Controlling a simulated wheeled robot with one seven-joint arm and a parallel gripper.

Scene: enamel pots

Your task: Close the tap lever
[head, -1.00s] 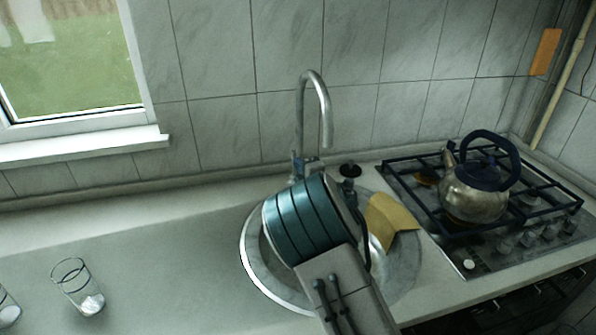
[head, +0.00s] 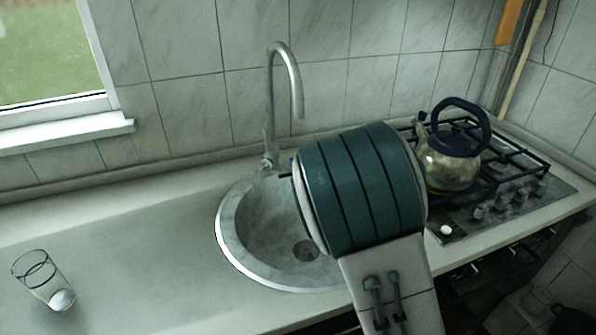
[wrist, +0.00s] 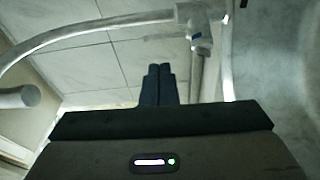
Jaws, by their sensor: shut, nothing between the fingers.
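The curved metal tap (head: 294,85) stands behind the round sink. Its base, with a small lever-like fitting (head: 266,162), shows just left of my arm in the head view. In the wrist view, the tap's spout (wrist: 90,28) arcs to an open end at the left. A tap joint with a blue mark (wrist: 200,42) is at upper right. I cannot clearly tell the lever from the tap body there. My gripper (wrist: 158,70) is shut and empty, its dark fingertips left of and below the joint; contact cannot be told. My arm hides the gripper in the head view.
The round sink (head: 230,232) is partly behind my arm. A kettle (head: 448,170) stands on the gas hob (head: 520,200) at right. A glass (head: 45,280) stands at lower left. The counter (head: 140,240) between glass and sink is clear.

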